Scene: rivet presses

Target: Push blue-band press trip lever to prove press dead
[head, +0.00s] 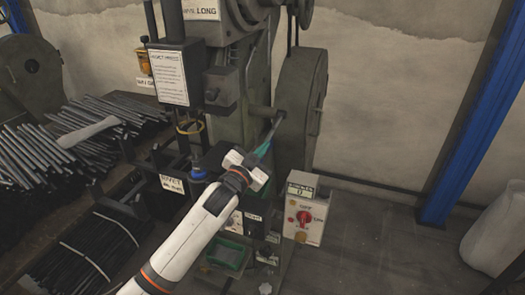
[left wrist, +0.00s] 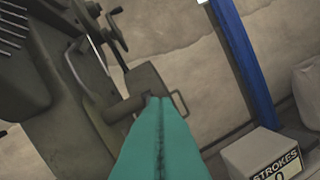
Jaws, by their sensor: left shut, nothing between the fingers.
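The grey-green press (head: 228,120) stands in the middle of the head view, with a large round-topped guard (head: 305,95) on its right. A small blue part (head: 197,174) shows low on its left; I cannot make out a blue band. My left gripper (head: 266,148) is shut and empty, its teal fingers pointing up at the press's right side. A thin grey bar (head: 277,122) shows just beyond the fingers; I cannot tell whether it is the trip lever. In the left wrist view the shut fingertips (left wrist: 158,100) overlap a flat plate (left wrist: 146,82); contact is unclear. My right gripper is out of view.
A control box (head: 304,222) with a red knob and a strokes counter (head: 300,191) reading 0 stands right of my arm. Dark rods (head: 40,155) lie on the left bench. A green tray (head: 228,254) sits below. A blue post (head: 470,125) stands right; the floor before it is clear.

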